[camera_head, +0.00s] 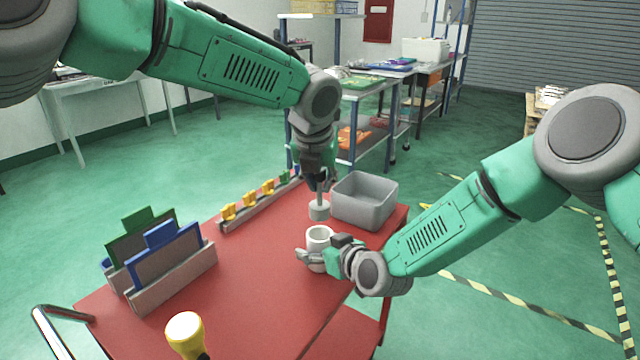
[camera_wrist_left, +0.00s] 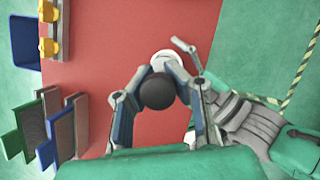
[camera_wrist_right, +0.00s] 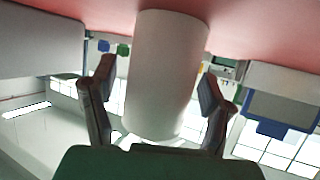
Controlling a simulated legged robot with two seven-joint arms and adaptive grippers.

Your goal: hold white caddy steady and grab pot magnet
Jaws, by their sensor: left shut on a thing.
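The white caddy (camera_head: 320,236) is a small round cup standing on the red table. My right gripper (camera_head: 318,258) is open around it. In the right wrist view the caddy (camera_wrist_right: 165,75) stands between the two fingers (camera_wrist_right: 157,88), with a visible gap at the left finger. The pot magnet (camera_head: 319,211) is a grey disc with a stem. My left gripper (camera_head: 319,186) is shut on its upper end, just behind the caddy. In the left wrist view a dark round knob (camera_wrist_left: 157,91) sits between the left fingers and partly covers the caddy (camera_wrist_left: 165,57).
A grey bin (camera_head: 364,203) stands right beside the magnet. A rail with yellow clips (camera_head: 240,214) lies at the back left. The table's middle is clear.

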